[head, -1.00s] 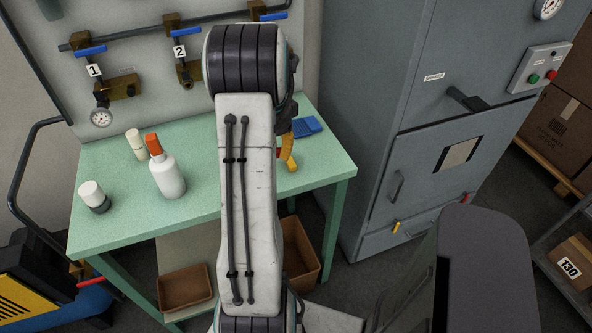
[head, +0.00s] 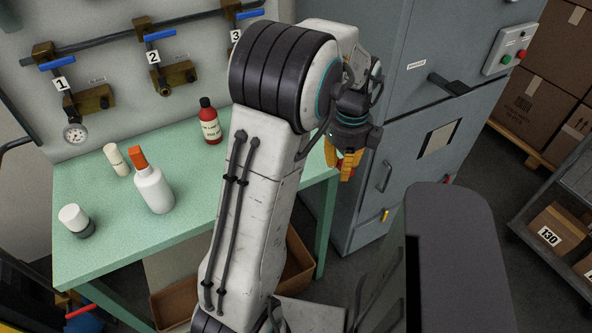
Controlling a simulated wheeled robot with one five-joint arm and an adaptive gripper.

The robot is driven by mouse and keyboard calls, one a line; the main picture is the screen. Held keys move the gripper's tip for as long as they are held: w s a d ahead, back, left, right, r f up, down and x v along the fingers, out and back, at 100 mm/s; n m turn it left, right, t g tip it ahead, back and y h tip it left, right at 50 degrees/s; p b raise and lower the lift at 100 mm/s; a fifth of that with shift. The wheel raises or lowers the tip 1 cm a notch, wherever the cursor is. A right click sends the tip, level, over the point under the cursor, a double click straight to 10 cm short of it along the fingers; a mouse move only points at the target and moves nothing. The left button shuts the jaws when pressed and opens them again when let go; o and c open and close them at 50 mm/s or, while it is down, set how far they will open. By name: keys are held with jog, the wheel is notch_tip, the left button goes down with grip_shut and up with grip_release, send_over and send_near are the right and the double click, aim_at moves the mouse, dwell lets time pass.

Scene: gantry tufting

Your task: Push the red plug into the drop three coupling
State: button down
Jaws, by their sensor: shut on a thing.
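My gripper (head: 346,164) has yellow-orange fingers pointing down, beyond the right edge of the green table and in front of the grey cabinet. It is shut on the red plug (head: 342,172), of which only small red bits show between the fingers. The label 3 (head: 236,36) marks drop three on the wall panel, with a blue valve handle (head: 249,14) above it. The drop three coupling is hidden behind my arm. My gripper is apart from the panel, to the right of it in the picture.
The grey cabinet (head: 400,90) stands close on the right.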

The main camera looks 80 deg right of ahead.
dwell(0.3)
jog(key=w+d+f, duration=0.1)
jog(key=w+f, duration=0.1)
jog(key=w, duration=0.1)
jog(key=w+d+f+p, duration=0.1)
jog(key=w+d+f, duration=0.1)
jog(key=w, duration=0.2)
jog(key=w+d+f, duration=0.1)
jog(key=w+f, duration=0.2)
jog(key=shift+w+d+p, duration=0.3)
jog(key=shift+d+p, duration=0.1)
jog(key=shift+f+p, duration=0.35)
jog(key=shift+f, duration=1.45)
jog(key=shift+f, duration=0.1)
jog(key=shift+f, duration=0.15)
jog(key=c, duration=1)
grip_release()
